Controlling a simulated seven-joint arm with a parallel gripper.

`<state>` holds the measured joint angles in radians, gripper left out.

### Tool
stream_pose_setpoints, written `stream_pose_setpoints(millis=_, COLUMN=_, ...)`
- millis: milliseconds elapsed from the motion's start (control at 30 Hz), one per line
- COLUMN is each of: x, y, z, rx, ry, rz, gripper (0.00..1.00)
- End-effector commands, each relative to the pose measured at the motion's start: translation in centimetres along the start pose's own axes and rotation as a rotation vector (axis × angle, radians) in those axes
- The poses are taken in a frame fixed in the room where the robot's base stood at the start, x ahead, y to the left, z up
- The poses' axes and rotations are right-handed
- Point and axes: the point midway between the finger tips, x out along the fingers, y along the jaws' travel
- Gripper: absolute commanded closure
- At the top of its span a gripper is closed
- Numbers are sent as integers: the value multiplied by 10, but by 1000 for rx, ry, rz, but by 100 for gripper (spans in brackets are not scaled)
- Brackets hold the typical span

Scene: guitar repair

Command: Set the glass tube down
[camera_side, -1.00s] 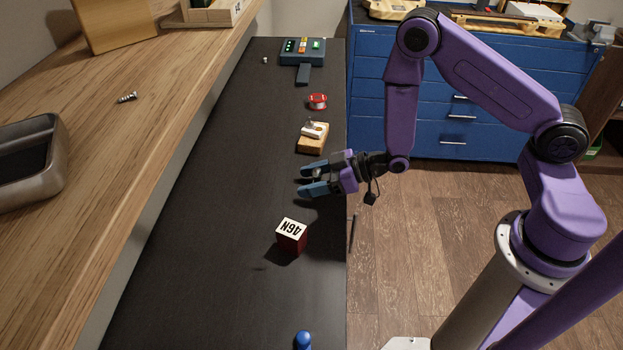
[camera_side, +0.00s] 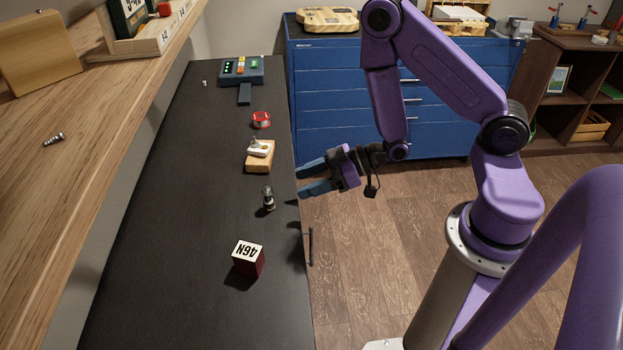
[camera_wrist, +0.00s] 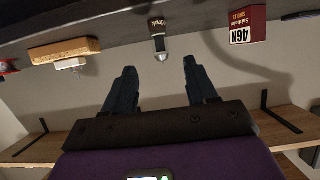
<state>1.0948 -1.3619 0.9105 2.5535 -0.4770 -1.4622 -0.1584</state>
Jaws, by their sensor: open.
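The glass tube (camera_side: 268,198) stands upright on the dark bench (camera_side: 180,240), small and clear with a dark part. In the wrist view the tube (camera_wrist: 160,44) has a black label with white print and a pale, pointed end, and the picture is upside down. My gripper (camera_side: 305,182) is open and empty, just to the right of the tube at the bench's right edge. In the wrist view the fingers of my gripper (camera_wrist: 159,66) are spread, with the tube beyond their tips, apart from them.
A dark red box (camera_side: 248,259) marked 46N stands in front of the tube. A wooden block (camera_side: 260,160) with a white piece and a red spool (camera_side: 261,120) lie behind it. A device with lit buttons (camera_side: 240,71) is at the far end. The bench's left side is clear.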

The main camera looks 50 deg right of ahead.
Motion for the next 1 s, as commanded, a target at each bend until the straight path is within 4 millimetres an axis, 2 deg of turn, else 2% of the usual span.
stream_pose_setpoints(millis=267, x=-1, y=-4, z=-2, rx=-18, ry=-25, rz=-11, gripper=43)
stream_pose_setpoints(millis=467, x=9, y=-22, z=-12, rx=-103, ry=-182, rz=-51, gripper=43)
stream_pose_setpoints(millis=633, x=6, y=-42, z=-22, rx=-170, ry=-356, rz=-69, gripper=43)
stream_pose_setpoints(millis=867, x=-20, y=-70, z=-38, rx=-222, ry=-577, rz=-79, gripper=43)
stream_pose_setpoints(millis=1000, x=-48, y=-90, z=-48, rx=-236, ry=-707, rz=-89, gripper=43)
